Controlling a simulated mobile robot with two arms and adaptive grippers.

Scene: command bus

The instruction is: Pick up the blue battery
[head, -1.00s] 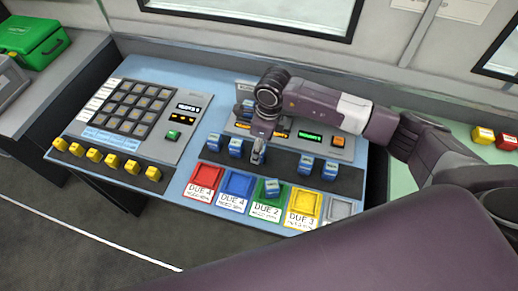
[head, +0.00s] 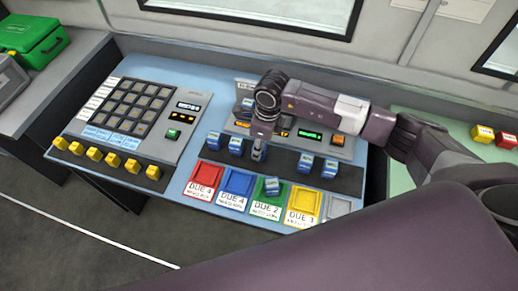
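Several blue batteries stand in a row on the dark strip of the console, among them one at the left end (head: 213,140), one beside it (head: 236,145), and two to the right (head: 306,162) (head: 330,168). Another blue battery (head: 272,187) sits in the green tray (head: 268,198). One more (head: 246,107) is at the panel behind my wrist. My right gripper (head: 258,156) points down over the row, between the left pair and the right pair. Its fingers are small and dark, and I cannot tell whether they hold anything. My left gripper is out of view.
Red (head: 205,178), blue (head: 238,184), yellow (head: 303,203) and grey (head: 338,207) trays line the console's front edge. A button grid panel (head: 137,108) and several yellow blocks (head: 107,160) are at left. Red and yellow blocks (head: 482,134) lie on the right counter.

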